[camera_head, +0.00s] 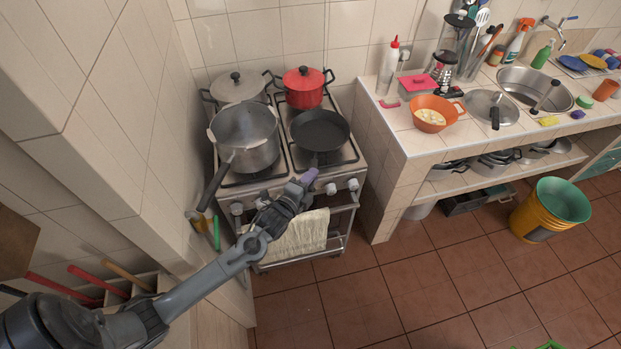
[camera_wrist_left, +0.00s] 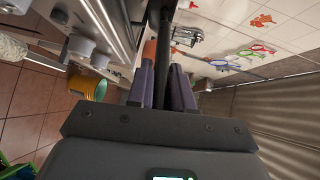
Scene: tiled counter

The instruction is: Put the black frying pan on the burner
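The black frying pan (camera_head: 320,131) is over the front right burner of the stove, roughly level. I cannot tell whether its base touches the burner grate (camera_head: 348,157). Its handle points toward the front of the stove. My left gripper (camera_head: 310,174), with purple fingers, is at the handle's end. In the left wrist view, the dark handle (camera_wrist_left: 162,45) lies between the two fingers of my left gripper (camera_wrist_left: 162,72), which look closed on it. My right gripper is not in view.
A large grey pot (camera_head: 248,138) stands close left of the pan on the front left burner. A red pot (camera_head: 304,86) and a grey lidded pot (camera_head: 238,87) stand behind. The tiled counter (camera_head: 400,134) is at the right; a towel (camera_head: 299,235) hangs in front.

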